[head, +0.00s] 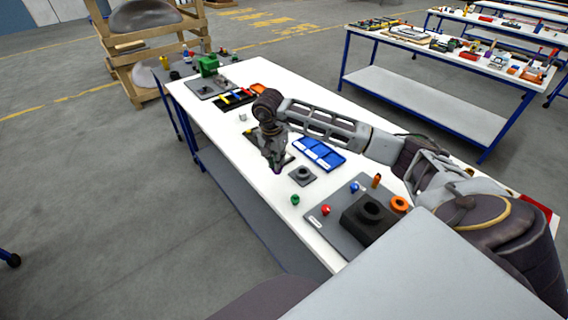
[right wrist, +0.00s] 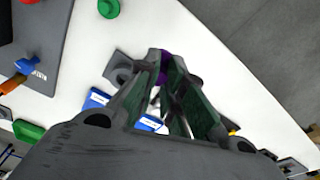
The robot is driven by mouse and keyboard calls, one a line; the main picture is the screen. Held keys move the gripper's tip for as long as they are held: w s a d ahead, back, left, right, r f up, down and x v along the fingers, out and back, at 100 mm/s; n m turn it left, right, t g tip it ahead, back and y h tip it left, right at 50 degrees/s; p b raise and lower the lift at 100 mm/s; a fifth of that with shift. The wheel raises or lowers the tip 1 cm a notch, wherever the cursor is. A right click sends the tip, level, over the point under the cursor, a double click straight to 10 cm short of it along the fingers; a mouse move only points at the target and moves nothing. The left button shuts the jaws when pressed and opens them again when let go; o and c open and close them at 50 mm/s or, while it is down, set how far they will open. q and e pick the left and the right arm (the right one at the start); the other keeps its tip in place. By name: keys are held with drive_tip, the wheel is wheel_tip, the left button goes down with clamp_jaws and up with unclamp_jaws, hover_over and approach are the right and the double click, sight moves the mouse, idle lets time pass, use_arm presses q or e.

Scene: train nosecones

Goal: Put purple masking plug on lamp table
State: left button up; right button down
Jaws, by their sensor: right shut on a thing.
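My right gripper (head: 276,166) hangs pointing down above the long white table (head: 270,214). It is shut on the purple masking plug (right wrist: 165,56), which shows between the fingertips in the right wrist view. In the head view only a small bit of purple shows at the fingertips. The plug appears to be a little above the tabletop, but the exact gap cannot be told. I cannot tell from the frames which table is the lamp table. My left gripper is not in view.
A dark square block with a round top (head: 302,175) and a blue tray (head: 319,154) sit near the gripper. A green plug (head: 295,200) stands near the table's edge. A grey mat (head: 322,228) holds a red plug (head: 326,210), an orange ring (head: 400,204) and a black block.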

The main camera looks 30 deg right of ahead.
drive_tip(key=shift+f+p, duration=0.35)
drive_tip(key=shift+f, duration=1.9)
drive_tip(key=shift+f+p, duration=0.4)
drive_tip(key=shift+f, duration=1.45)
drive_tip(key=shift+f, duration=0.2)
drive_tip(key=c, duration=1.5)
unclamp_jaws()
drive_tip(key=shift+r, duration=0.15)
